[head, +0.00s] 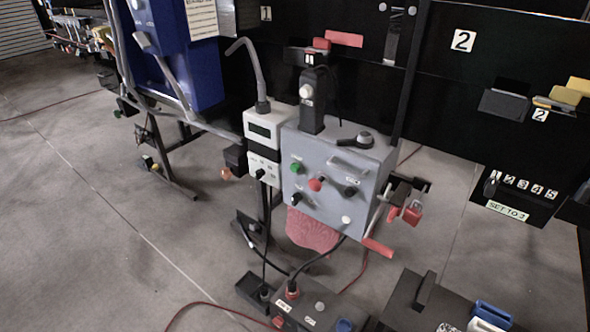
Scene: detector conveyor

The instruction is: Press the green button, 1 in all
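The green button (296,168) is on the upper left of the front face of a grey control box (338,185) near the middle of the head view. A red button (316,184) sits to its lower right on the same face, and black knobs (351,191) are close by. Nothing covers the green button. Neither of my grippers is in the head view.
A white meter box (264,150) with a display stands directly left of the control box. A red-handled clamp (378,247) juts out at its lower right. A lower grey box (310,308) and cables are below. Open concrete floor (110,240) lies to the left.

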